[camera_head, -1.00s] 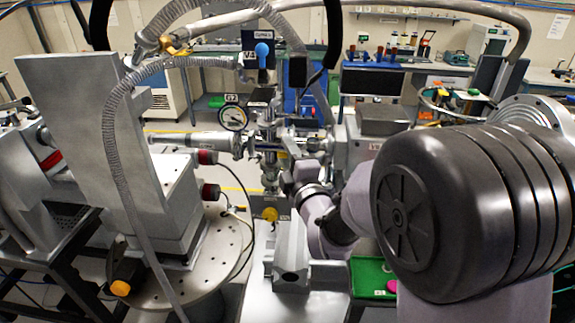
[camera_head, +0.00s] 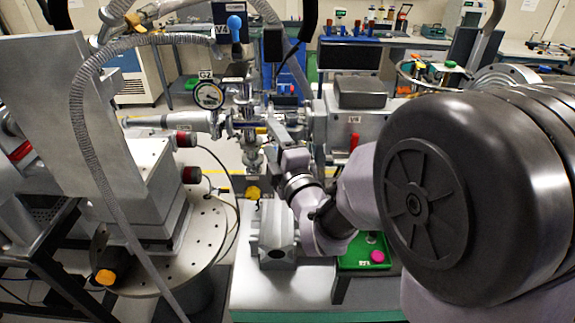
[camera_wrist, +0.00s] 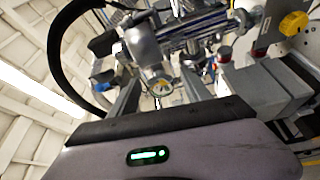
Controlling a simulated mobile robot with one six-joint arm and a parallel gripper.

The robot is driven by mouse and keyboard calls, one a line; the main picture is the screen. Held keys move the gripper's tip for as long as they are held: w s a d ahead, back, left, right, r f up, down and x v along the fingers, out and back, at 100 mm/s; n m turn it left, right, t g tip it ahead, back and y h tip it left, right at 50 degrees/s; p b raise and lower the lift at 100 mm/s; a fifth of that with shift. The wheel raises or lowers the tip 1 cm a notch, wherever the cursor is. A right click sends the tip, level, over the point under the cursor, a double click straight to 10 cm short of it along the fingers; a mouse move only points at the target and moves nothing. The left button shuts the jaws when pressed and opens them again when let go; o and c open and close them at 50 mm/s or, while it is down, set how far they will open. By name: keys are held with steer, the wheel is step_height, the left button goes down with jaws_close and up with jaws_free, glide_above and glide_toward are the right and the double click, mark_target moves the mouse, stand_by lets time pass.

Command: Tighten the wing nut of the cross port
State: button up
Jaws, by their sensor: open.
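The steel vacuum cross (camera_head: 250,125) stands in the middle of the head view, with a round gauge (camera_head: 209,95) marked G2 on its left. In the wrist view, steel pipes and clamped flanges (camera_wrist: 195,30) fill the top middle. My gripper (camera_head: 272,130) is close in front of the cross, partly hidden by my wrist. In the wrist view, my gripper (camera_wrist: 160,88) is open, with nothing visibly held between its fingers.
A blue-handled valve (camera_head: 235,25) is above the cross. A corrugated hose (camera_head: 80,130) arches on the left. A perforated round table (camera_head: 205,235) with a grey block is at left. A grey fixture (camera_head: 275,232) and a green tray (camera_head: 365,252) lie below my arm.

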steer(key=b+v, duration=1.2)
steer(key=b, duration=0.2)
steer(key=shift+s, duration=0.4)
steer(key=shift+d, duration=0.15)
